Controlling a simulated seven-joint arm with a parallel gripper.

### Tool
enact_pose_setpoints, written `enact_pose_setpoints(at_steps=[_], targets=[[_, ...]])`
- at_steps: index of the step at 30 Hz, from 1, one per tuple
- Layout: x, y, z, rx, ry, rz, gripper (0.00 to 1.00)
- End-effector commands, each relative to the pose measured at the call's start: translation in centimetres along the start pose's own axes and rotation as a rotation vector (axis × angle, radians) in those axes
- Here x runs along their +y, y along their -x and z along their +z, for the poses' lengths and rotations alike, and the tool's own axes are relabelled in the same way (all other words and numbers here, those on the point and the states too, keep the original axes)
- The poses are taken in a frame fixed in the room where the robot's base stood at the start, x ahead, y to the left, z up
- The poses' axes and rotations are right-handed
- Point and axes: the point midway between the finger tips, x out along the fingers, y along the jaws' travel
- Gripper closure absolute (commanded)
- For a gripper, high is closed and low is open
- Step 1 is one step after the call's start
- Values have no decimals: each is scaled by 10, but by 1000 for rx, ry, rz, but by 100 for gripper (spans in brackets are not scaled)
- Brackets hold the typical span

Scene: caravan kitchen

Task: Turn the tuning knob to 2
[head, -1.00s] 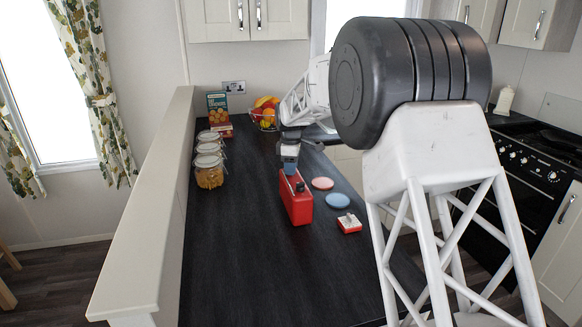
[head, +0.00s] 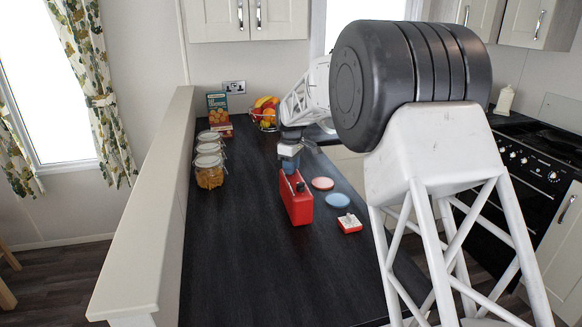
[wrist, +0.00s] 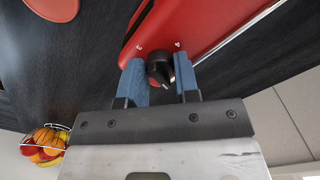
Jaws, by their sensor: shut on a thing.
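A red box-shaped radio (head: 299,208) stands upright on the dark counter in the head view. In the wrist view its red body (wrist: 215,25) fills the upper right. In the head view my gripper (head: 290,165) is at the radio's far upper end and hides the knob. The number that the knob points to cannot be read.
A pink disc (head: 322,183), a blue disc (head: 338,200) and a small red-and-white block (head: 350,223) lie right of the radio. Jars (head: 209,172), a fruit basket (head: 265,113) and food boxes (head: 217,106) stand farther back. The counter's near left is clear.

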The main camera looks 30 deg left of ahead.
Motion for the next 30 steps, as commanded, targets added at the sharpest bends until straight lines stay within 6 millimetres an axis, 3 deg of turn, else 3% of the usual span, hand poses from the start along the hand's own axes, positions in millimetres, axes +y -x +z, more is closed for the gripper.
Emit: enact_pose_setpoints(at_steps=[30], targets=[[0, 0, 0, 0, -956, 0, 94]])
